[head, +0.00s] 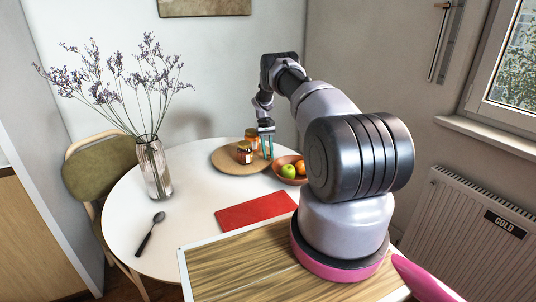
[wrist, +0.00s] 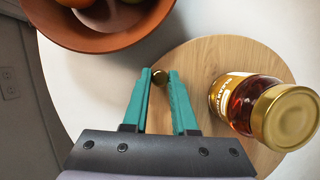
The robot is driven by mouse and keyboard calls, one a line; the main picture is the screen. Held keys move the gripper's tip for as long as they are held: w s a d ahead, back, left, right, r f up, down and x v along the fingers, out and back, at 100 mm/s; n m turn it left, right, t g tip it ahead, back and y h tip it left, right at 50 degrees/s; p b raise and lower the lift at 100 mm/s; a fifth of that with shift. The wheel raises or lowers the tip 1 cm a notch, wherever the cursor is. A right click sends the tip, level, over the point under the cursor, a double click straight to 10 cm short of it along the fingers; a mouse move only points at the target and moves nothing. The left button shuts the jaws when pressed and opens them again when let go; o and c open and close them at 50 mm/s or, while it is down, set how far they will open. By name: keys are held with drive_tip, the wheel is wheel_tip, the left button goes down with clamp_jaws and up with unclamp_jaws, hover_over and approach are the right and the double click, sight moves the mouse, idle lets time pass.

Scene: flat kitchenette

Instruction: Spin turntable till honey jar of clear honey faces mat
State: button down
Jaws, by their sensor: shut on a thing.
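The round wooden turntable (head: 222,158) stands on the white table. The wrist view shows one reddish-amber jar (wrist: 245,100) with a label, upright on the turntable (wrist: 215,60). My gripper (head: 267,146) has teal fingers at the turntable's right side. The red mat (head: 255,212) lies nearer me.
A terracotta bowl (head: 283,176) with a green apple and orange fruit stands close to the right of my gripper; its rim (wrist: 115,45) also shows in the wrist view. A glass vase (head: 154,170) and a black spoon (head: 150,234) are at the left. The table's middle-left is clear.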

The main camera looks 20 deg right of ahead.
drive_tip(key=c, duration=0.7)
unclamp_jaws()
drive_tip(key=v, duration=1)
drive_tip(key=shift+w+r, duration=0.2)
drive_tip(key=shift+r, duration=0.15)
